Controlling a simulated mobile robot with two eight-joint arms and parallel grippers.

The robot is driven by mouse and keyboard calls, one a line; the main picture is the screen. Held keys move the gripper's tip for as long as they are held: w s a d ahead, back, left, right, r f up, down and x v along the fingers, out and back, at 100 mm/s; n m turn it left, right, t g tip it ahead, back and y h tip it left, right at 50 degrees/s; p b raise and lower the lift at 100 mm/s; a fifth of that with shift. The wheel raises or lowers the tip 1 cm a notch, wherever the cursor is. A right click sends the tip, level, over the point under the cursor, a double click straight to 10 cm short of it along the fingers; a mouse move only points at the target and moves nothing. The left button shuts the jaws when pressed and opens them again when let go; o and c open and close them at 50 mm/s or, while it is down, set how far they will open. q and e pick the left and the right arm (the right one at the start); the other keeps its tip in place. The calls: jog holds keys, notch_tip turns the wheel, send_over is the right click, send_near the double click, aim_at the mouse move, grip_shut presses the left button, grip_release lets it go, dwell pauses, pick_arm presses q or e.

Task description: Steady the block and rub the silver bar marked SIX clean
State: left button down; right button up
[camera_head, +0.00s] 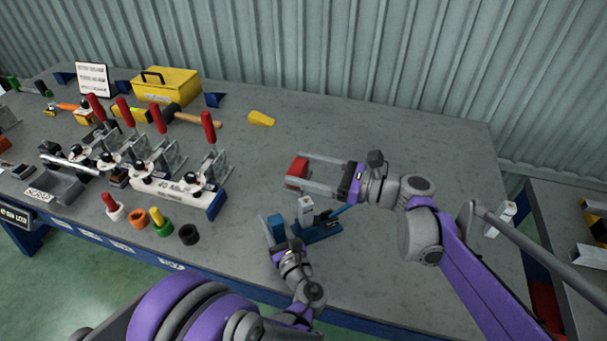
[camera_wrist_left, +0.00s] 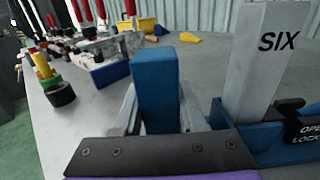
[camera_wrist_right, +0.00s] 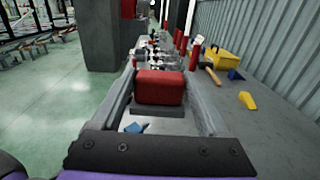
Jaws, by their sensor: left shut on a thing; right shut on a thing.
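The silver bar marked SIX (camera_head: 306,208) stands upright in a blue block (camera_head: 322,232) near the table's front edge. In the left wrist view the bar (camera_wrist_left: 262,65) shows its black letters at the right, and the block has a dark lever labelled OPEN and LOCK. My left gripper (camera_head: 273,231) is shut on a blue post (camera_wrist_left: 157,90) beside the bar; I cannot tell whether the post joins the block. My right gripper (camera_head: 295,174) is shut on a red pad (camera_wrist_right: 160,88) with a dark underside. It holds the pad behind the bar, apart from it.
A white rack with red-handled clamps (camera_head: 172,190) stands to the left, with several coloured rings in front. A yellow toolbox (camera_head: 165,86), a hammer (camera_head: 180,116) and a yellow wedge (camera_head: 262,119) lie farther back. The table's back right (camera_head: 420,140) is clear.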

notch_tip(320, 180, down, 7)
jog(key=shift+f, duration=0.2)
jog(key=shift+w+d, duration=0.15)
jog(key=shift+d, duration=0.15)
jog(key=shift+c, duration=0.8)
jog(key=shift+w+d, duration=0.3)
jog(key=shift+d, duration=0.4)
jog(key=shift+w+d, duration=0.3)
jog(key=shift+d, duration=0.4)
jog(key=shift+s+a, duration=0.25)
jog(key=shift+a, duration=0.35)
jog(key=shift+s+a, duration=0.3)
jog(key=shift+a, duration=0.3)
jog(key=shift+s+a, duration=0.25)
jog(key=shift+a, duration=0.35)
jog(key=shift+d+r, duration=0.1)
jog(key=shift+r, duration=3.95)
jog(key=shift+f, duration=0.2)
